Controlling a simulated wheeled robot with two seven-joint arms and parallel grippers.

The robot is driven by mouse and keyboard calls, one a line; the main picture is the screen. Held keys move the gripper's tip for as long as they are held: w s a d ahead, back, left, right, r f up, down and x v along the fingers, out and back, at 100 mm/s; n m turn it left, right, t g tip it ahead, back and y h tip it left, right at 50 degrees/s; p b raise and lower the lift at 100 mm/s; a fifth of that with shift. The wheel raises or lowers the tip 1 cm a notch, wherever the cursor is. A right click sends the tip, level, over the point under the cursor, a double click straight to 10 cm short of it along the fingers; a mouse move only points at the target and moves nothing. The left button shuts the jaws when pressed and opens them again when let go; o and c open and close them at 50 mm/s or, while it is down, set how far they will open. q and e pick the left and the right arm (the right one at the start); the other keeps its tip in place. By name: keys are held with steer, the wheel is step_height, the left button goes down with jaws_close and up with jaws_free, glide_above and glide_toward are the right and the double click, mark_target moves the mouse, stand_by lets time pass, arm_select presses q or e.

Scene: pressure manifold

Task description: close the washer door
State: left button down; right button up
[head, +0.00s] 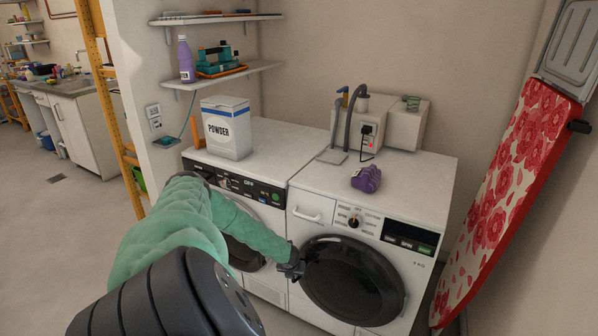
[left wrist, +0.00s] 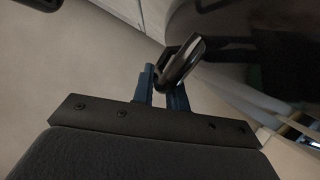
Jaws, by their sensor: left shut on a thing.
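The washer door (head: 352,281) is round and dark, on the front of the right-hand white machine (head: 310,207). It looks flush or nearly flush with the front; I cannot tell whether it is latched. My left gripper (head: 296,264) is at the door's left edge. In the left wrist view, the fingers (left wrist: 164,90) are shut on a dark, shiny door handle (left wrist: 184,62), and the dark door surface fills the upper right. My forearm hides part of the left-hand machine. My right gripper is not in view.
A powder box (head: 227,128) stands on the left-hand machine. A purple item (head: 366,179) lies on the right-hand machine. A red floral ironing board (head: 505,185) leans at the right. Open floor (head: 65,240) lies to the left.

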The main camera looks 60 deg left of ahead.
arm_select(q)
steer(key=shift+s+f, duration=0.2)
steer(key=c, duration=1.4)
jaws_free()
steer(key=shift+r, duration=0.2)
steer(key=shift+f, duration=0.1)
steer(key=v, duration=0.7)
steer(key=shift+r+b, duration=0.3)
steer(key=shift+r, duration=0.05)
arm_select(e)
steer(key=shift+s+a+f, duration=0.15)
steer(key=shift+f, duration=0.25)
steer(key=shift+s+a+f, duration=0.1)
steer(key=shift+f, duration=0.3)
arm_select(q)
steer(key=shift+d, duration=0.1)
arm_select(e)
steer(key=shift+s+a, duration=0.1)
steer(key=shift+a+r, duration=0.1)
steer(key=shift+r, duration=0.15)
